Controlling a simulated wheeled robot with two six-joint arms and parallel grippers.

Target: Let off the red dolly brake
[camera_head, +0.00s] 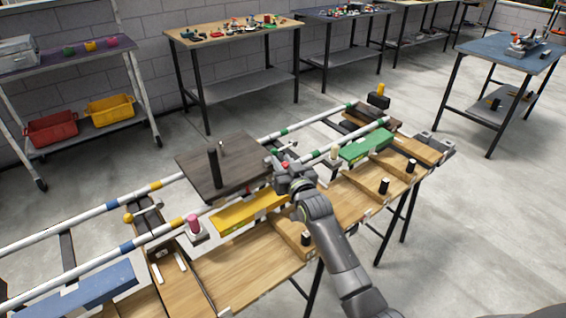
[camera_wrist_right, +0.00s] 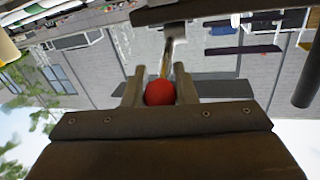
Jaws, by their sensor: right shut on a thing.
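The dolly is a dark brown platform (camera_head: 215,163) with an upright post, sitting across the white rails in the head view. The red brake knob (camera_wrist_right: 159,93) is a round ball on a thin lever, seen between the two fingers in the right wrist view. My right gripper (camera_head: 279,168) is at the right edge of the dolly and is shut on this red knob. The fingers also show in the right wrist view (camera_wrist_right: 160,88), one on each side of the ball. In the head view the gripper mostly hides the knob. My left gripper is not in view.
White rails (camera_head: 75,247) with coloured bands run along the wooden bench (camera_head: 240,268). Yellow (camera_head: 245,212), green (camera_head: 368,145) and blue (camera_head: 80,291) plates lie on it. A pink knob (camera_head: 193,223) and several black pegs stand up nearby. Other tables are behind.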

